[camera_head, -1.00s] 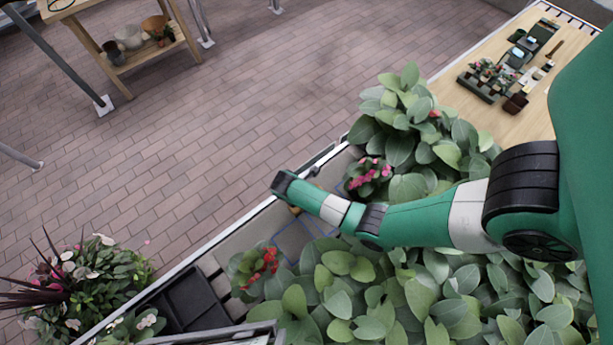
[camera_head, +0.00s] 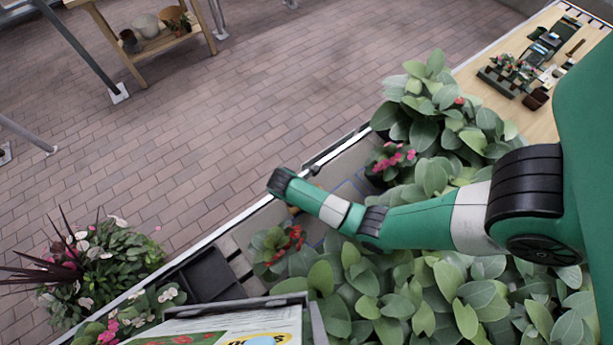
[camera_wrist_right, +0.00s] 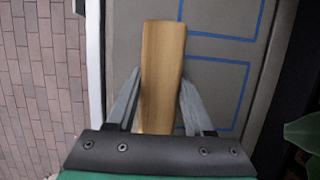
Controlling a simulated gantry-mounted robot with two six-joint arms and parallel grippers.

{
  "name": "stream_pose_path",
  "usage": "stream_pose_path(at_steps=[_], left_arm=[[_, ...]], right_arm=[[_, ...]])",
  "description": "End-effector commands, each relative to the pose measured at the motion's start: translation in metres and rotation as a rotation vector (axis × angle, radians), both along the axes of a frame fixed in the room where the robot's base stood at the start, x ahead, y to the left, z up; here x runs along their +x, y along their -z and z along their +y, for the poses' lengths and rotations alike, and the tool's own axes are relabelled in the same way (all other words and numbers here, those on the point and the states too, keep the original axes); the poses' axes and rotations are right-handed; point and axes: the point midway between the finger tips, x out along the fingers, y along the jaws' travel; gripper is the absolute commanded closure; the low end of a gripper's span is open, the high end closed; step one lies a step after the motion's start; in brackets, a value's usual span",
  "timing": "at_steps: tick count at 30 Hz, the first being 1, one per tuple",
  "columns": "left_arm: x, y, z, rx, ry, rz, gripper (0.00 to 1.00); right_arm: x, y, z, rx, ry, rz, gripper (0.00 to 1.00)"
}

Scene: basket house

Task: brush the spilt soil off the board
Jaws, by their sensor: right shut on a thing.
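My right gripper (camera_wrist_right: 160,95) is shut on a pale wooden piece, which looks like a brush handle (camera_wrist_right: 162,70), in the right wrist view. The handle points away from the gripper over a grey surface with blue outlines (camera_wrist_right: 223,75); no bristles show. In the head view my right arm reaches in from the right over the planting bed, and its jaws are mostly hidden beneath the wrist. My left gripper is in neither view. I cannot make out the board or any spilt soil for certain.
Leafy plants (camera_head: 440,290) fill the bed below my arm. A wooden tabletop (camera_head: 500,50) with small pots and tools lies at upper right. A black tray (camera_head: 210,275) and a printed panel (camera_head: 235,325) are at lower left. Open brick floor (camera_head: 220,140) lies beyond the bed's edge.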

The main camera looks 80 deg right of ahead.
Motion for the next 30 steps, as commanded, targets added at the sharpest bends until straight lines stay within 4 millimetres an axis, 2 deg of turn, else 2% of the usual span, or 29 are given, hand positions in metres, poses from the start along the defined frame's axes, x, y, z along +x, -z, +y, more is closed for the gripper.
stream_pose_path(at_steps=[3, 8, 24, 30], left_arm=[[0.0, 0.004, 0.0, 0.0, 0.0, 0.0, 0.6], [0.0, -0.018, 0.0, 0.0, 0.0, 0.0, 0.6], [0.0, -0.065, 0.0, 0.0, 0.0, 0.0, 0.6], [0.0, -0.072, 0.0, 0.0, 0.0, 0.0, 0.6]], right_arm=[[0.001, 0.001, 0.002, 0.0, 0.002, -0.002, 1.0], [0.001, -0.03, 0.002, 0.002, 0.003, -0.004, 1.0], [0.001, -0.076, 0.002, 0.002, 0.001, -0.002, 1.0], [0.001, -0.083, 0.002, 0.002, 0.0, -0.002, 1.0]])
